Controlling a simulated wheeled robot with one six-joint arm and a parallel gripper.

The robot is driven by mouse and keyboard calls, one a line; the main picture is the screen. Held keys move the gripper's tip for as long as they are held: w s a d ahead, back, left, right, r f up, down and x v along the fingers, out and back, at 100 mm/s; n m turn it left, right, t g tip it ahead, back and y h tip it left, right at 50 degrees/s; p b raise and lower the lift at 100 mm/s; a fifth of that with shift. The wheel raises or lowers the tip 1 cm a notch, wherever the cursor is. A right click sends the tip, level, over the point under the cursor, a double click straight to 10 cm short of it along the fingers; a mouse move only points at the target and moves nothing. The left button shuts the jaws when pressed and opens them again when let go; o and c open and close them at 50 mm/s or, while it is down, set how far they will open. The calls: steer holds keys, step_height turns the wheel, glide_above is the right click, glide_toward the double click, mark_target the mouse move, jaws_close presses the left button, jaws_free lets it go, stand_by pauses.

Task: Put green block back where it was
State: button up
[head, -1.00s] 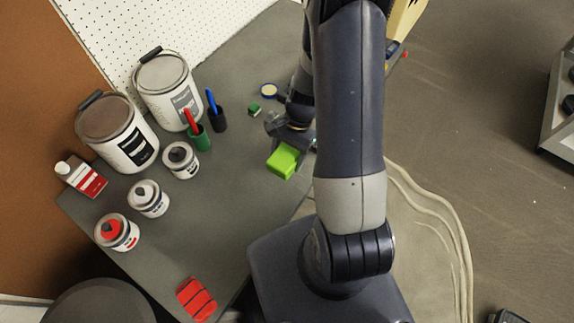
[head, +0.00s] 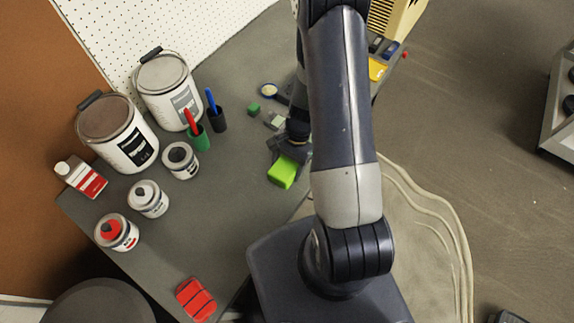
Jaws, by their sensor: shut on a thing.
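A bright green block (head: 281,173) is at the front end of my gripper (head: 288,157), near the table's right side. My gripper is shut on the block; the arm partly hides the fingers and the far end of the block. I cannot tell whether the block touches the table (head: 225,225) or hangs just above it. A smaller, darker green cube (head: 254,108) lies farther back on the table.
Paint cans (head: 118,133) and several small jars (head: 148,198) stand on the left. Red and blue markers in cups (head: 200,138) are left of my gripper. The table's middle is clear.

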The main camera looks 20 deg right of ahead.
steer(key=shift+f, duration=0.25)
steer(key=o, duration=1)
steer(key=shift+s+f, duration=0.1)
steer(key=shift+o, duration=0.7)
steer(key=shift+s+f, duration=0.1)
steer(key=shift+r, duration=0.6)
steer(key=v, duration=1.2)
steer(key=shift+w, duration=0.2)
